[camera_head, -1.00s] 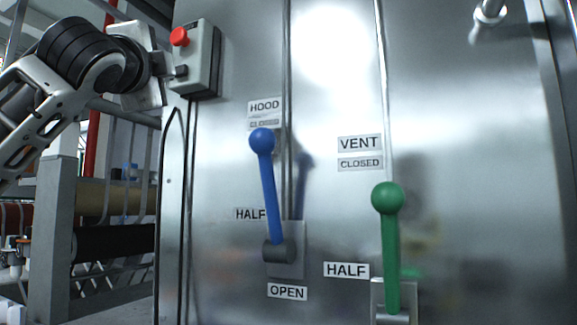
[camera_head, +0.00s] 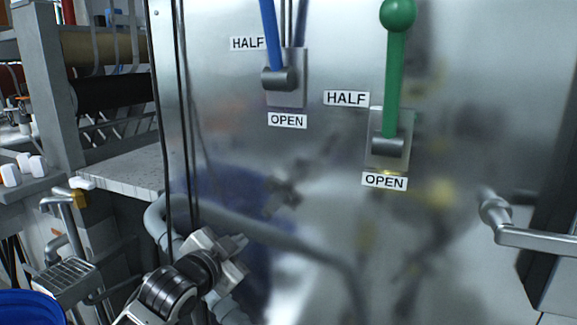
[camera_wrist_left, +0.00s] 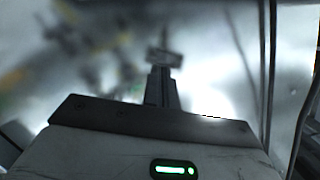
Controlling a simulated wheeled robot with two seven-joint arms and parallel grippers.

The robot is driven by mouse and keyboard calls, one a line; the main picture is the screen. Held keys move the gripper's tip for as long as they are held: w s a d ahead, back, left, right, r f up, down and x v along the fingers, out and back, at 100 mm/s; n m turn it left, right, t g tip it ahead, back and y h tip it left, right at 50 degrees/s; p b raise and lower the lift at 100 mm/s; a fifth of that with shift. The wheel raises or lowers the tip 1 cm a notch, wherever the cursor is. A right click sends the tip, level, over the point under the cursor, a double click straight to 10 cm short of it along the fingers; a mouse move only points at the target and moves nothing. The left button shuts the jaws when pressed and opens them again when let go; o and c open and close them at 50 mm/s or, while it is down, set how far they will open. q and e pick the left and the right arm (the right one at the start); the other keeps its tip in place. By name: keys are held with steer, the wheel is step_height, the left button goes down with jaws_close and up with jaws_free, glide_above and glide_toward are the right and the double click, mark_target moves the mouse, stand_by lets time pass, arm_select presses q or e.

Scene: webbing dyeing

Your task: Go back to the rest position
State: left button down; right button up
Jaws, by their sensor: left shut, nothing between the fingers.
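My left gripper (camera_head: 238,248) is low in the head view, in front of the steel panel, with its arm coming up from the bottom edge. It is shut and empty; in the left wrist view its fingers (camera_wrist_left: 160,86) are together and point at the blurred steel surface. It is apart from both levers. My right gripper is in neither view.
A blue lever (camera_head: 271,40) and a green lever (camera_head: 394,85) stand up on the steel panel (camera_head: 330,200). A metal door handle (camera_head: 535,237) is at the right. A grey pipe (camera_head: 280,238) shows near my left arm. A blue bin (camera_head: 28,308) is at the lower left.

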arm_select(q)
steer(key=s+a+f+n+g, duration=0.15)
steer(key=s+f+n, duration=0.25)
steer(key=s+f, duration=1)
steer(key=s+a+f+n+g+y, duration=0.2)
steer(key=s+a+f+n, duration=0.1)
steer(key=s+f, duration=0.9)
steer(key=s+n, duration=0.1)
steer(key=s, duration=0.3)
steer(key=shift+n+g, duration=0.3)
steer(key=shift+g, duration=0.05)
